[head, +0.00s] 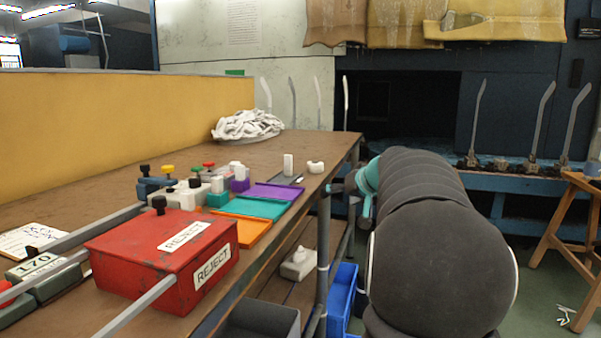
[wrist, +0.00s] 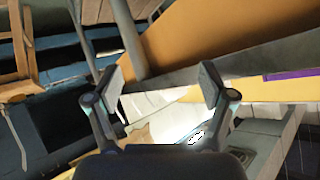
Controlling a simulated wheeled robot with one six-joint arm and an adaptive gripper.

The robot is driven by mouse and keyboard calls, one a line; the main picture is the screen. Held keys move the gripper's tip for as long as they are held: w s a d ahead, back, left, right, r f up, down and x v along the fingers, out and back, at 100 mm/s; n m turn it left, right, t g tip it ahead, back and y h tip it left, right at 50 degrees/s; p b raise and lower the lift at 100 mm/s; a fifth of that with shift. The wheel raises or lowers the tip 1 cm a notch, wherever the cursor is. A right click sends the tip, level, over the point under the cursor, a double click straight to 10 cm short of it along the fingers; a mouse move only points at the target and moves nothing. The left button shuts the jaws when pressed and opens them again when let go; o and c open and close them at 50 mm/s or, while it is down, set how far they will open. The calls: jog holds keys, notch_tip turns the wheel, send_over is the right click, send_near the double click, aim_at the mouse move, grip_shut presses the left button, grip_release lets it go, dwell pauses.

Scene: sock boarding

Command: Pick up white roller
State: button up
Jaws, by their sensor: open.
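A small white upright cylinder (head: 288,165), which looks like the white roller, stands on the brown table near its right edge, behind the purple tray. A second small white rounded piece (head: 316,167) lies just right of it, closer to the edge; I cannot tell for certain which is the roller. My gripper (wrist: 162,86) is open in the wrist view, with nothing seen held between its fingers. In the head view my arm's end is beside the table's right edge, near the white pieces, largely hidden by my arm. I cannot make out the roller in the wrist view.
Purple (head: 277,191), teal (head: 248,207) and orange (head: 236,229) trays line the table's right side. A red reject box (head: 163,258) stands in front, small colored blocks to their left. A white cloth pile (head: 247,125) lies behind. A blue bin (head: 343,298) is below the edge.

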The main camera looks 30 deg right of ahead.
aim_at(318, 164)
jog(key=w+d+r+n+t, duration=0.2)
jog(key=w+r+n+t, duration=0.15)
jog(key=r, duration=0.45)
jog(key=shift+n+g, duration=0.25)
jog(key=shift+g, duration=0.1)
jog(key=p+x, duration=0.1)
jog(key=x, duration=0.7)
jog(key=shift+r, duration=0.1)
jog(key=shift+r+p+x, duration=0.15)
jog(key=shift+p+x, duration=0.35)
jog(key=shift+x, duration=0.8)
jog(key=shift+r+p+x, duration=0.15)
jog(key=shift+p+x, duration=0.3)
jog(key=shift+x, duration=0.9)
jog(key=shift+w, duration=0.1)
